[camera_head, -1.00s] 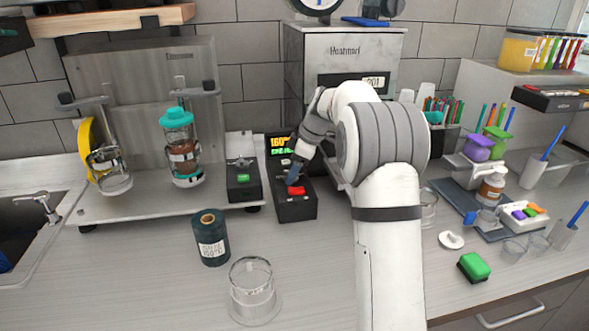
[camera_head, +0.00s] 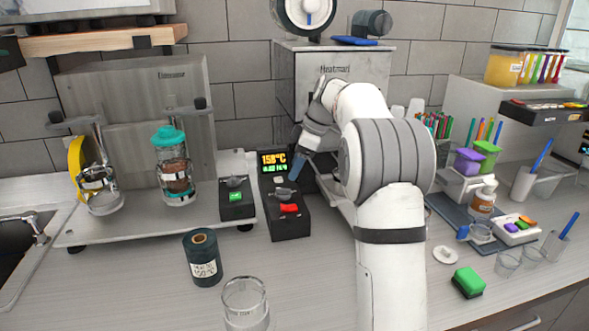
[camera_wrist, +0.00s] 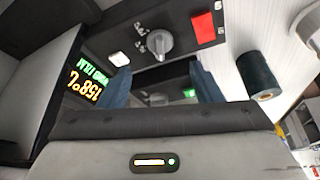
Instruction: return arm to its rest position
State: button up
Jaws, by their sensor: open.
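My arm reaches from the front right toward the sealer. My gripper (camera_head: 297,166) is open and empty, just above the black control box (camera_head: 290,226), near its lit display (camera_head: 273,162). The box has a red switch (camera_head: 289,208) and a grey knob. In the wrist view my gripper's two blue fingertips (camera_wrist: 160,88) stand apart. The knob (camera_wrist: 159,43) and red switch (camera_wrist: 204,29) show beyond them, with nothing between the fingers. The display (camera_wrist: 84,85) there reads about 158 °C. The metal sealer housing (camera_head: 340,70) stands behind and is partly hidden by my arm.
A dark roll (camera_head: 202,258) and a clear cup (camera_head: 245,303) stand on the counter at the front left. A second box with a green switch (camera_head: 236,197) stands left of the control box. A green sponge (camera_head: 468,281) lies to the right of my arm.

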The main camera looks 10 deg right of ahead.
jog(key=s+a+m+h, duration=0.25)
jog(key=s+m, duration=0.45)
jog(key=s, duration=0.9)
jog(key=s+f+m, duration=0.2)
jog(key=s, duration=0.5)
jog(key=s+f+m+h, duration=0.1)
jog(key=s+f+m, duration=0.1)
jog(key=s, duration=0.4)
jog(key=s+f+m+t, duration=0.1)
jog(key=s+f+m, duration=0.2)
jog(key=s, duration=0.4)
jog(key=shift+s+a+f+h, duration=0.2)
jog(key=shift+f, duration=0.2)
jog(key=shift+s+a+f+h, duration=0.15)
jog(key=shift+f, duration=0.2)
